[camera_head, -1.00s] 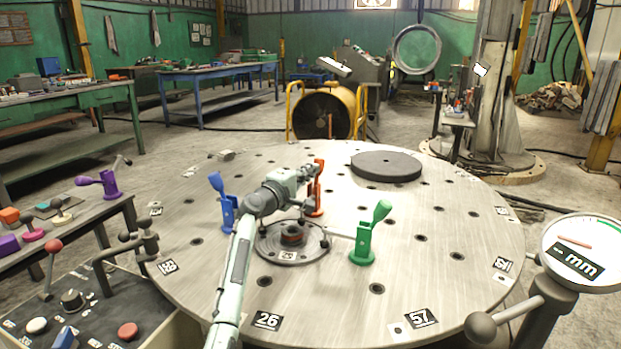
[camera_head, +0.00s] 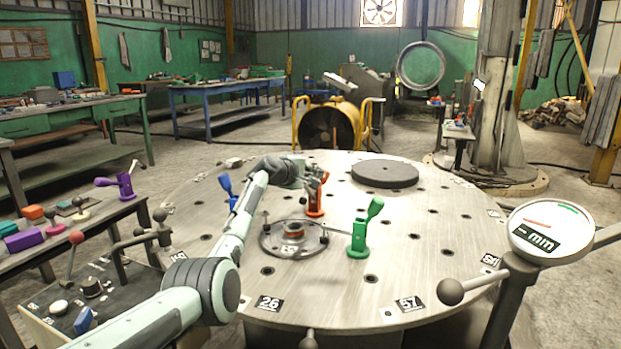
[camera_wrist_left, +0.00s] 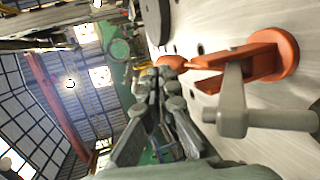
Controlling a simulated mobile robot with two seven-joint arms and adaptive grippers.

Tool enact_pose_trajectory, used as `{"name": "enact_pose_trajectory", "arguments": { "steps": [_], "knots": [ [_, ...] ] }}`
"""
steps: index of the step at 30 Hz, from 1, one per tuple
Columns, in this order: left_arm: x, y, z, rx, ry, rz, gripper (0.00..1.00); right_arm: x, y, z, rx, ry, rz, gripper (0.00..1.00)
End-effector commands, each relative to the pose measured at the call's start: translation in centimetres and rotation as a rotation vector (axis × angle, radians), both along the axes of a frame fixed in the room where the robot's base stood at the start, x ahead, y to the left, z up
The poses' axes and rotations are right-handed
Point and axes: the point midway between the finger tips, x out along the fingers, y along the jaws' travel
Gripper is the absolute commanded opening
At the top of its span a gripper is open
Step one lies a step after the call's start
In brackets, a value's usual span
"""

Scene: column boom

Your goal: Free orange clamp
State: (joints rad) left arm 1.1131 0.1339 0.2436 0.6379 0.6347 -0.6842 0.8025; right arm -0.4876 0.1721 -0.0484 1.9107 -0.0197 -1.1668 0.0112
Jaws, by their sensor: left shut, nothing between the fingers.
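The orange clamp (camera_head: 315,207) stands on the round slotless metal table (camera_head: 420,260), behind the round flanged part (camera_head: 270,243). In the left wrist view the clamp (camera_wrist_left: 268,58) lies on its side in the picture, with its rounded handle end (camera_wrist_left: 172,63) toward my fingers. My left gripper (camera_head: 318,178) is at the upper part of the clamp, partly hiding it. In the left wrist view my left gripper (camera_wrist_left: 155,78) is shut and empty, its tips close beside the handle end; whether they touch I cannot tell. My right gripper is out of view.
A green clamp (camera_head: 364,238) stands right of the flanged part and a blue clamp (camera_head: 227,188) stands left, partly behind my arm. A dark disc (camera_head: 385,174) lies at the table's back. A dial gauge (camera_head: 550,230) stands at front right.

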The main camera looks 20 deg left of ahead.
Motion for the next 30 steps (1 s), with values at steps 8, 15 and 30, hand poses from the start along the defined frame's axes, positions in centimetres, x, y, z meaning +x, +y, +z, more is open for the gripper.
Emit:
{"name": "enact_pose_trajectory", "arguments": {
  "steps": [8,15,30],
  "knots": [
    [0.5,0.1,-0.2,0.006,0.19,0.001,0.0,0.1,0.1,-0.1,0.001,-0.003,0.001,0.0],
    [0.6,0.1,-0.4,0.006,0.183,0.001,0.0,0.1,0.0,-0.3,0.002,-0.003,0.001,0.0],
    [0.7,0.1,-0.7,0.008,0.182,0.001,0.0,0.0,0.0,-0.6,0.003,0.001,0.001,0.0]
  ]
}}
